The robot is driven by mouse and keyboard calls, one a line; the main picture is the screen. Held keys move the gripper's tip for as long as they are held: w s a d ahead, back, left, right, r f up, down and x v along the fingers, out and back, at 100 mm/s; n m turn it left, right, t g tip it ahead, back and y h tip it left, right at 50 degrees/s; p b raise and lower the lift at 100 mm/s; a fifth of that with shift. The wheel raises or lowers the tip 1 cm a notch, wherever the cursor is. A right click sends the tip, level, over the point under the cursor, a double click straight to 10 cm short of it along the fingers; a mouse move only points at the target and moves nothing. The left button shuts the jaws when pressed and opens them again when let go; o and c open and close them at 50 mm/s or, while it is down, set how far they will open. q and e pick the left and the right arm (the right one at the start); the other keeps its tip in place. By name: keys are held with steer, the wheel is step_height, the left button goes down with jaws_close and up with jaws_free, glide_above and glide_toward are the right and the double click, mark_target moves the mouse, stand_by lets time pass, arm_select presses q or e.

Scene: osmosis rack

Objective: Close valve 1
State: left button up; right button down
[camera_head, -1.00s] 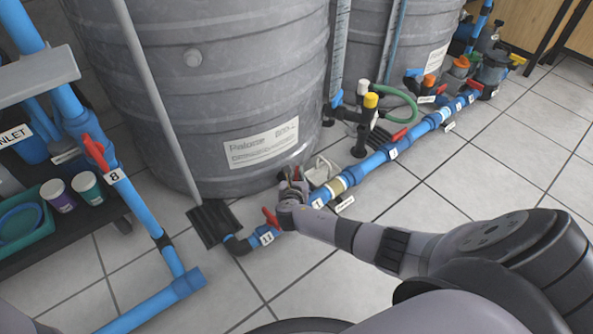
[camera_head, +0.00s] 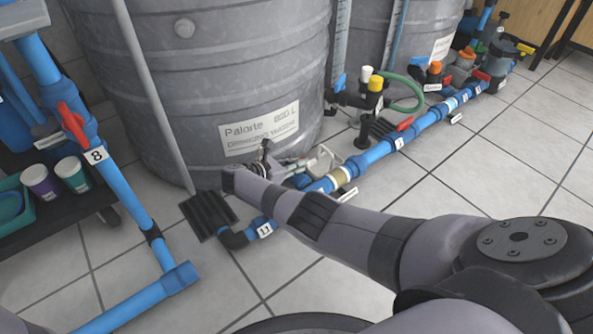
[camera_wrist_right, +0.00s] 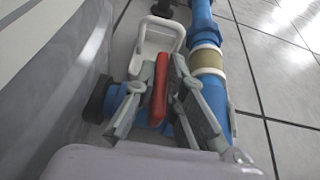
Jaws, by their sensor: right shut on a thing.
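My right gripper (camera_head: 284,165) is beside the base of the large grey tank, above the blue floor pipe (camera_head: 366,160). In the right wrist view, its two fingers (camera_wrist_right: 160,82) are shut on a red valve handle (camera_wrist_right: 159,92), one finger on each side. The handle points roughly along the pipe in that view. In the head view the handle is hidden behind my right arm. A tag that seems to read 11 (camera_head: 265,230) is on the pipe near the arm. My left gripper is not in view.
The grey tank (camera_head: 215,85) stands close behind the gripper. A white bracket (camera_wrist_right: 157,38) is just beyond the handle. Another red handle (camera_head: 405,124) is farther along the pipe. A red-handled valve tagged 8 (camera_head: 95,155) is at left. Tiled floor (camera_head: 480,190) is clear at right.

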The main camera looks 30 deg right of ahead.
steer(key=shift+m+g+b, duration=0.3)
steer(key=shift+b, duration=0.05)
stand_by(0.3)
steer(key=c, duration=1.7)
jaws_free()
steer(key=shift+d, duration=0.1)
steer(key=shift+o, duration=0.2)
steer(key=shift+a+r, duration=0.1)
steer(key=shift+a, duration=0.2)
steer(key=v, duration=1.1)
steer(key=shift+a, duration=0.25)
